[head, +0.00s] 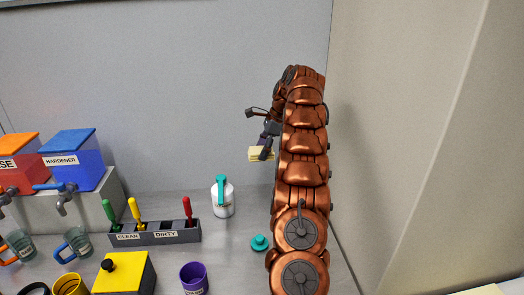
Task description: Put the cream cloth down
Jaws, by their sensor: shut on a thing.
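The cream cloth (257,154) is a small folded pad in the middle of the head view, to the left of my copper arm. My gripper (264,153) is shut on the cloth and holds it up above the table. Part of the cloth is hidden behind the gripper's dark fingers.
A white bottle with a teal top (223,200) and a teal round piece (260,243) stand below. A grey rack (160,235) labelled CLEAN and DIRTY holds coloured-handled tools. A purple cup (194,279) and a yellow box (124,273) are in front. The wall (420,150) is close on the right.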

